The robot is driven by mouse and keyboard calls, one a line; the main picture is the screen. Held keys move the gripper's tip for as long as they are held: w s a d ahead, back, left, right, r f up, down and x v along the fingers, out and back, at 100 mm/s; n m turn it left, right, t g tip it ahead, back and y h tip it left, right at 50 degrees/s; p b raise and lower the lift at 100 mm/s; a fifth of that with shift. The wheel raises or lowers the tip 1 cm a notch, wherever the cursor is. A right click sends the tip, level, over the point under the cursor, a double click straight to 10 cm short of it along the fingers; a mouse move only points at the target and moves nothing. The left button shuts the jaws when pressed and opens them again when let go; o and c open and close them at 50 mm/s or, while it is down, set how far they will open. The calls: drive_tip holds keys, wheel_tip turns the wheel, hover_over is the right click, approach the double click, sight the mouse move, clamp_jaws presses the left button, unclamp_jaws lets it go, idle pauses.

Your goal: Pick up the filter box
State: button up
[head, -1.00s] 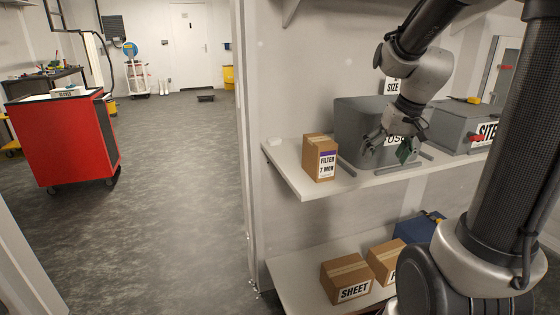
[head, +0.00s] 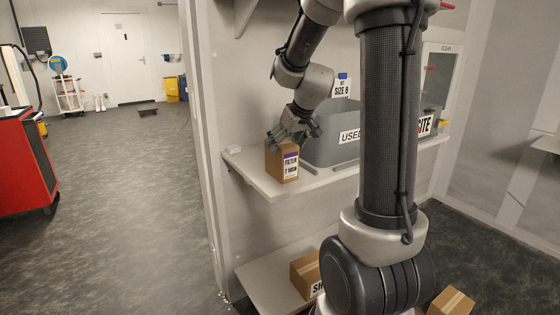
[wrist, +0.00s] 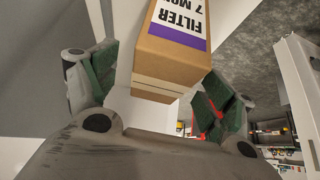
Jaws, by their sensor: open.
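The filter box (head: 282,163) is a small brown carton with a purple band and a white label. It stands upright at the left end of the upper shelf (head: 262,184). My gripper (head: 285,138) is at the top of the box in the head view. In the wrist view the filter box (wrist: 172,50) shows between the two green-padded fingers of my gripper (wrist: 160,90). The fingers are spread, with a gap beside the box on the left. Whether the right finger touches the box I cannot tell.
A grey bin labelled USED (head: 335,145) stands on the shelf just right of the box. A carton (head: 306,272) sits on the lower shelf. Open floor (head: 120,200) lies to the left.

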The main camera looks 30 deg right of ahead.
drive_tip(key=x, duration=0.4)
drive_tip(key=shift+a+f, duration=0.15)
drive_tip(key=shift+f, duration=0.05)
drive_tip(key=c, duration=1.1)
